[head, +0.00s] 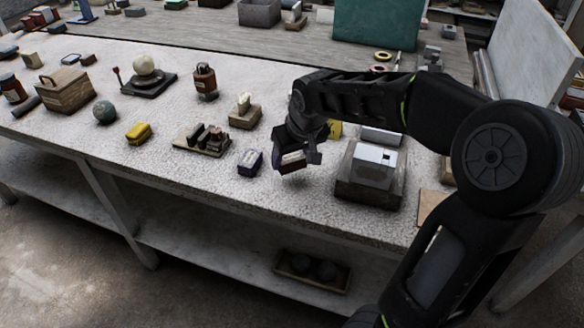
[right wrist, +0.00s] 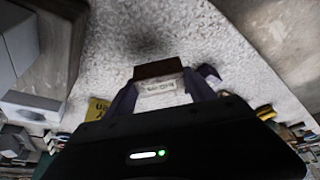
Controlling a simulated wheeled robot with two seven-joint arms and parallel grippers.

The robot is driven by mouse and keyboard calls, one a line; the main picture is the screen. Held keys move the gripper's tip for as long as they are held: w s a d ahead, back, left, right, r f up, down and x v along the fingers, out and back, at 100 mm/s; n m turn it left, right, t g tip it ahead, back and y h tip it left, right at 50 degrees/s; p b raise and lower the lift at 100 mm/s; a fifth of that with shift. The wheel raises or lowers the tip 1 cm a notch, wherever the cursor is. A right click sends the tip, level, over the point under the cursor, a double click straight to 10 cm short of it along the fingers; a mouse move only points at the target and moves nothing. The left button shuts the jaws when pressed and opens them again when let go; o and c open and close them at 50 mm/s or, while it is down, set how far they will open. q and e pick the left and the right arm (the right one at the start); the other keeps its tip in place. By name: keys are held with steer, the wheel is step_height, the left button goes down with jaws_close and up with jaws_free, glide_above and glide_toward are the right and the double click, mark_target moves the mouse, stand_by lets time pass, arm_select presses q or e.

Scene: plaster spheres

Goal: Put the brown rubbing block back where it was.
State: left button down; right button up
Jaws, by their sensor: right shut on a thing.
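The brown rubbing block (head: 291,163) is held between the fingers of my right gripper (head: 294,158). In the right wrist view the block (right wrist: 158,70) shows a brown end and a white label with print. My right gripper (right wrist: 162,92) is shut on it, seemingly a little above the pale table, with a dark shadow beyond it. A small dark purple block (head: 250,161) stands on the table just left of the gripper. A tray (head: 205,141) with several small dark and brownish pieces lies farther left. My left gripper is not in view.
A grey box-like device (head: 368,188) stands close to the right of my gripper. A yellow item (head: 335,129) is behind it. A yellow block (head: 138,132), a green sphere (head: 104,112) and a wooden box (head: 66,90) lie to the left. The table's front edge is near.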

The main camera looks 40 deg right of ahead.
mark_target(292, 168)
steer(key=shift+f, duration=1.8)
steer(key=shift+f, duration=0.15)
steer(key=o, duration=1.6)
steer(key=shift+o, duration=0.2)
steer(key=v, duration=1.2)
